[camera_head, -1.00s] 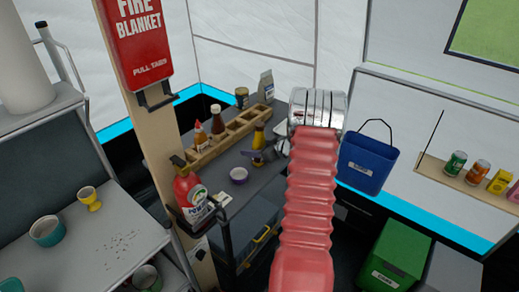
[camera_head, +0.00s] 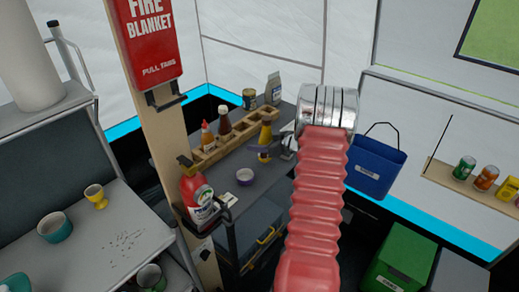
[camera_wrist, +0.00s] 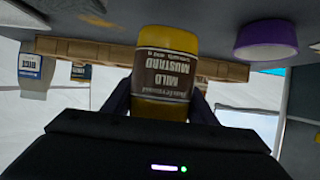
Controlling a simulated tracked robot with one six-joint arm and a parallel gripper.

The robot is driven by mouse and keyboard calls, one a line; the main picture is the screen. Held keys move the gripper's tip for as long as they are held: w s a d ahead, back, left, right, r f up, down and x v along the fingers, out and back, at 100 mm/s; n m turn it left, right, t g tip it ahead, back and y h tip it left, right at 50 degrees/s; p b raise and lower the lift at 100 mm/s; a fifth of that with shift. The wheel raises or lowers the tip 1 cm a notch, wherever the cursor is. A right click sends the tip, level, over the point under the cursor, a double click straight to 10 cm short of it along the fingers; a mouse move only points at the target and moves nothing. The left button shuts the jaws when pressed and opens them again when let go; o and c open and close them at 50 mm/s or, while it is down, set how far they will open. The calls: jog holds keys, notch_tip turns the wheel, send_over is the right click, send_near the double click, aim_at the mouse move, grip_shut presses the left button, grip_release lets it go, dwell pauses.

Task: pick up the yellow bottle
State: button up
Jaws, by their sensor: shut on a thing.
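The yellow bottle (camera_head: 266,131) stands near the middle of the grey counter, in front of the wooden rack. In the wrist view, which is upside down, it shows large and central, with a brown "Mild Mustard" label (camera_wrist: 164,75). My gripper (camera_head: 265,152) is around its lower part in the head view. In the wrist view the dark fingers (camera_wrist: 163,103) lie on both sides of the bottle, shut on it. I cannot tell whether its base touches the counter. My red ribbed arm sleeve hides part of the counter's right side.
A small purple bowl (camera_head: 245,176) stands in front of the bottle. The wooden rack (camera_head: 215,149) holds sauce bottles (camera_head: 224,121). A blue bin (camera_head: 375,168) hangs right of my arm.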

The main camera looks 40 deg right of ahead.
jog(key=s+d, duration=0.1)
jog(key=s, duration=1.7)
jog(key=shift+d+r, duration=0.2)
jog(key=shift+d, duration=0.2)
